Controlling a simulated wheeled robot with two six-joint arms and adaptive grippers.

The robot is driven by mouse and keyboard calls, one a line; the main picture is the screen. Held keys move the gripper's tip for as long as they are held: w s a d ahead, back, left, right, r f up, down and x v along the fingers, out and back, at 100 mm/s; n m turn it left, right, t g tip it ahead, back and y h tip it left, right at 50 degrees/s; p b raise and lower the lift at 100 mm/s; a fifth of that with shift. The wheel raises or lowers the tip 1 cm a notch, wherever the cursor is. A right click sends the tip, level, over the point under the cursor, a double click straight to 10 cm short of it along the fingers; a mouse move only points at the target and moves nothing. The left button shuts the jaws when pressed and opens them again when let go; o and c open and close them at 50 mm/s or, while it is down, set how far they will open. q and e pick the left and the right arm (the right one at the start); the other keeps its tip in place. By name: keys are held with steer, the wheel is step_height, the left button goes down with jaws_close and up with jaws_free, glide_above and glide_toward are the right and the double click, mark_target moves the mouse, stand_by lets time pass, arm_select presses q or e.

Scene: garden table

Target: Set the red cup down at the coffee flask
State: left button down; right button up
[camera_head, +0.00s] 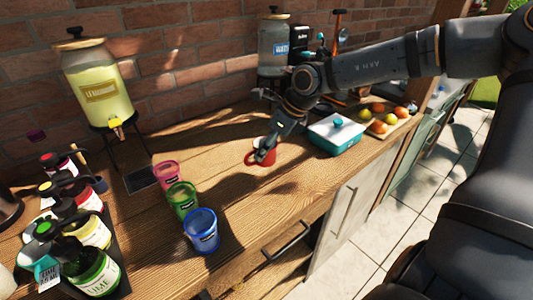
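The red cup (264,146) is near the middle of the wooden table in the head view. My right gripper (265,157) reaches down to it from the upper right, with its fingers over the cup's near side, and looks shut on it. The fingers hide part of the cup, and I cannot tell whether its base touches the wood. My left gripper is out of view. I cannot surely identify the coffee flask. A dark, rounded vessel (8,207) is cut off at the left edge, and a black labelled container (299,36) stands at the back, partly hidden by my arm.
Pink (167,174), green (183,199) and blue (202,231) cups stand left of the red cup. A lemonade dispenser (98,82), several syrup bottles (95,267), a water dispenser (273,45), a teal-and-white box (337,133) and a fruit board (400,124) surround the clear wood.

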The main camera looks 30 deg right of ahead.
mark_target(267, 158)
steer(key=shift+w+d+f, duration=0.3)
steer(key=shift+w+f, duration=0.1)
steer(key=shift+f, duration=0.2)
steer(key=shift+w+d+f, duration=0.25)
steer(key=shift+w+f, duration=0.15)
steer(key=shift+f, duration=0.15)
steer(key=f, duration=0.3)
steer(key=shift+w+d+f, duration=0.15)
steer(key=shift+w+f, duration=0.1)
steer(key=shift+f, duration=0.05)
steer(key=shift+s, duration=0.1)
steer(key=shift+f, duration=0.1)
steer(key=o, duration=1.3)
